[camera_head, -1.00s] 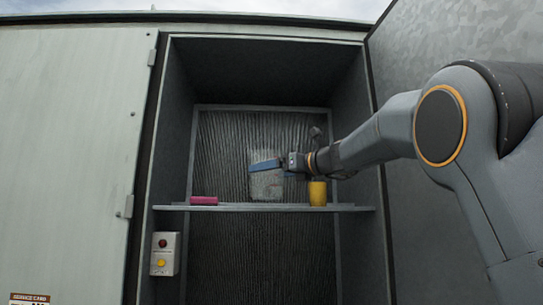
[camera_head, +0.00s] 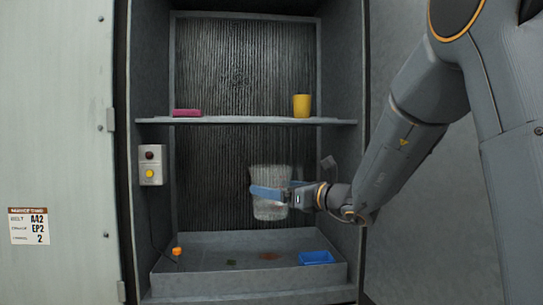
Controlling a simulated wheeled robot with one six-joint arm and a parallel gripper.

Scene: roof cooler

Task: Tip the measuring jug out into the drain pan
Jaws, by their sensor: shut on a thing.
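The measuring jug (camera_head: 270,208) is a translucent whitish vessel, wider at its top, and looks about upright. My gripper (camera_head: 272,193), with blue fingers, is shut on it from the right and holds it in the air below the shelf. The drain pan (camera_head: 190,283) is a wide grey tray at the bottom of the cabinet. The jug appears above the pan's middle, clear of it. The jug's contents cannot be made out.
A shelf (camera_head: 235,120) crosses above the jug, bearing a pink block (camera_head: 187,112) and a yellow cup (camera_head: 302,105). In the pan lie a blue tray (camera_head: 316,257) and dark patches. An orange item (camera_head: 177,251) sits at its back left. A switch box (camera_head: 151,165) hangs on the left.

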